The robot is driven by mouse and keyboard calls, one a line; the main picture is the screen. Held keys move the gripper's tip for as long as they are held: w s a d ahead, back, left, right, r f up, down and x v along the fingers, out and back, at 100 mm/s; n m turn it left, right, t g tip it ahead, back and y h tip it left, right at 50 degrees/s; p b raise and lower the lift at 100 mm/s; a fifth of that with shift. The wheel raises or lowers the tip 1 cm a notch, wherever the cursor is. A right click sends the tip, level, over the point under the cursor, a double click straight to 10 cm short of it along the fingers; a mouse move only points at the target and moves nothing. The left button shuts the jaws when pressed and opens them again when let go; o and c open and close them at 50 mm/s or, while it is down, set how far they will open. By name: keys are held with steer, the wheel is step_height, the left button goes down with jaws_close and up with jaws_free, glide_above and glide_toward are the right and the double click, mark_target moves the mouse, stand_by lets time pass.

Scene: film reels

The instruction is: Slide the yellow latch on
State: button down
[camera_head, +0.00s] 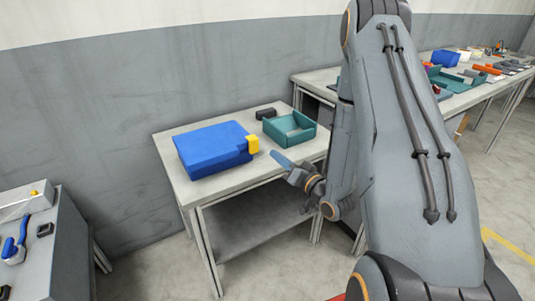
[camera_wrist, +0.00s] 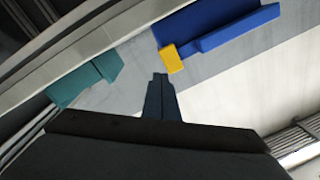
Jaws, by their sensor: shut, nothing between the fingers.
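The yellow latch (camera_head: 253,144) sits at the right end of a blue case (camera_head: 212,150) on a small grey table. In the wrist view the latch (camera_wrist: 173,58) is a yellow block at the near corner of the blue case (camera_wrist: 222,27). My gripper (camera_head: 274,154) is in front of the latch, to its right in the head view, with a visible gap between them. In the wrist view my gripper (camera_wrist: 160,76) has its fingers together, with nothing between them, just below the latch. The latch's far side is hidden.
A teal open tray (camera_head: 290,130) and a small black block (camera_head: 265,114) stand on the same table (camera_head: 230,188), right of and behind the case. A wall is close behind. A grey cabinet (camera_head: 40,245) with a blue tool stands at left. Another cluttered bench (camera_head: 470,95) is at right.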

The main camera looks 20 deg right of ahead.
mark_target(252, 144)
steer(key=d+m+g+y+b, duration=0.1)
steer(key=d+m+y+b, duration=0.2)
steer(key=d+m, duration=0.5)
steer(key=shift+m, duration=0.6)
steer(key=x, duration=0.6)
steer(key=a+f+x, duration=0.1)
steer(key=x, duration=0.2)
steer(key=shift+a, duration=0.15)
steer(key=a, duration=0.1)
steer(key=a+p, duration=0.1)
steer(key=a, duration=0.1)
steer(key=shift+s, duration=0.35)
steer(key=shift+s+a+f+h, duration=0.1)
steer(key=shift+a+h, duration=0.3)
